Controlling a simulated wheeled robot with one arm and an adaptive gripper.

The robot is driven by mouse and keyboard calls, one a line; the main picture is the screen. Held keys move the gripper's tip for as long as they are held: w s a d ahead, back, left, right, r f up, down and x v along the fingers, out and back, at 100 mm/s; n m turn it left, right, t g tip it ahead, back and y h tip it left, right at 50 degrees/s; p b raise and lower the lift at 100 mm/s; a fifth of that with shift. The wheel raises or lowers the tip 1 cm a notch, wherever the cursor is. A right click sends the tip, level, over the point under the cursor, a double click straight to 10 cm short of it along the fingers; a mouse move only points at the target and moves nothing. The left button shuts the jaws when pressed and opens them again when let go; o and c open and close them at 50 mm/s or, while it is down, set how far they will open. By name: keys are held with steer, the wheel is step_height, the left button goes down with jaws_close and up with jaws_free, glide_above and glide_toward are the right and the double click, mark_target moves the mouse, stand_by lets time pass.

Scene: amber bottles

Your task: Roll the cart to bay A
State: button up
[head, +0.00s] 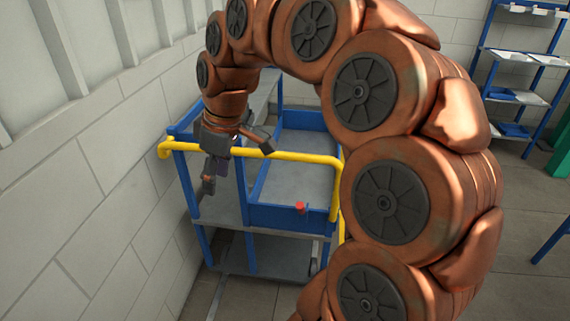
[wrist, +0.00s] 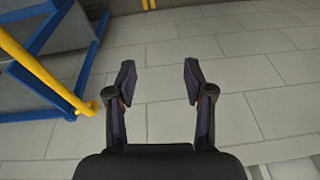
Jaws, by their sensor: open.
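The cart has a blue frame (head: 285,218), grey decks and a yellow handle bar (head: 303,156) along its near side. It stands beside the left wall in the head view. My gripper (head: 236,165) is at the left part of the handle bar, its jaws spread. In the wrist view my gripper (wrist: 158,82) is open with nothing between the fingers, only floor behind. There the yellow bar (wrist: 40,72) and blue frame (wrist: 88,50) lie left of the fingers, apart from them. No bay A marking is readable.
A small red part (head: 300,207) shows on the cart's near side. A pale block wall (head: 95,165) runs close along the left. A blue shelf rack (head: 515,97) stands at the back right, with a green object (head: 562,150) beside it. Tiled floor (head: 520,190) is open at right.

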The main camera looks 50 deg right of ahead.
steer(key=w+d+f+n+t+b, duration=0.15)
steer(key=w+d+b, duration=0.3)
steer(key=d, duration=0.85)
steer(key=t+h+b, duration=0.1)
steer(key=t+b, duration=0.1)
steer(key=b, duration=0.1)
glide_toward(285, 153)
steer(key=f, duration=0.2)
steer(key=shift+w+p+x, duration=0.2)
steer(key=shift+p+x, duration=0.3)
steer(key=shift+x, duration=1.45)
steer(key=shift+w+p+x, duration=0.2)
steer(key=shift+p+x, duration=0.25)
steer(key=shift+x, duration=1.55)
steer(key=shift+r, duration=0.25)
steer(key=shift+c, duration=0.3)
jaws_close()
